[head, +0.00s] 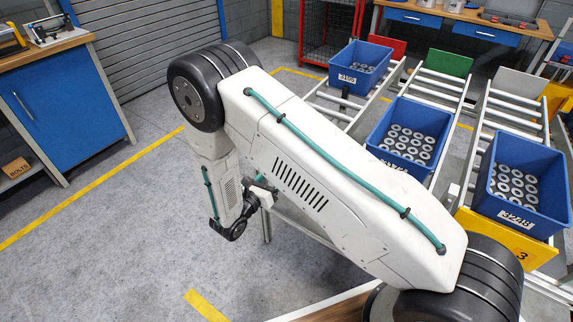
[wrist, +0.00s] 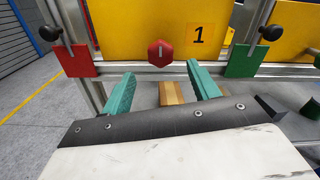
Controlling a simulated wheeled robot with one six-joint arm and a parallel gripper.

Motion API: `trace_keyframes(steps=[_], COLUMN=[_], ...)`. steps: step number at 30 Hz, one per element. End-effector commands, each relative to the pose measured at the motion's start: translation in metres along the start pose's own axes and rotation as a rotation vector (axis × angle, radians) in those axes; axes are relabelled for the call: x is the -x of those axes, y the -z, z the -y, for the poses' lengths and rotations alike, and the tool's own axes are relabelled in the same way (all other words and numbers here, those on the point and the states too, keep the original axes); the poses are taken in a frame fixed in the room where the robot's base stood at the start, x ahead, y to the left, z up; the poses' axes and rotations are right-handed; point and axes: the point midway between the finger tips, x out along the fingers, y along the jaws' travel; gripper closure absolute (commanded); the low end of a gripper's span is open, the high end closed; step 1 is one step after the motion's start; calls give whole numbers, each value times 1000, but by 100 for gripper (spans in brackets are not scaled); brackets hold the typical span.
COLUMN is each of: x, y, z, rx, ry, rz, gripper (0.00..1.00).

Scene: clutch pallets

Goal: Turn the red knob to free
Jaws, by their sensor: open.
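The red knob (wrist: 161,52) is six-sided with a short pale upright mark on its face. It sits at the lower edge of a yellow panel (wrist: 120,28) numbered 1, between a red plate (wrist: 76,62) on the left and a green plate (wrist: 243,62) on the right. My gripper (wrist: 160,73) is open, its two teal fingers apart below and either side of the knob in the wrist view. No finger visibly touches the knob. In the head view my arm hides the knob and most of the gripper.
Three roller lanes in the head view hold blue bins (head: 548,190) of metal rings. A yellow panel (head: 480,235) numbered 3 fronts the right lane. The floor at left is clear up to a blue cabinet (head: 65,115).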

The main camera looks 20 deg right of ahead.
Motion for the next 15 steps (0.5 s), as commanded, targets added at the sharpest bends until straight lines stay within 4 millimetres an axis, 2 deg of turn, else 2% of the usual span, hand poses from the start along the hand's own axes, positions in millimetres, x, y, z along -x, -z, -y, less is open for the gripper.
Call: trace_keyframes(steps=[9,15], x=[-51,-70], y=[0,0], z=[1,2], rx=[-2,-2], ry=[5,5], rz=[-1,-1], gripper=[40,40])
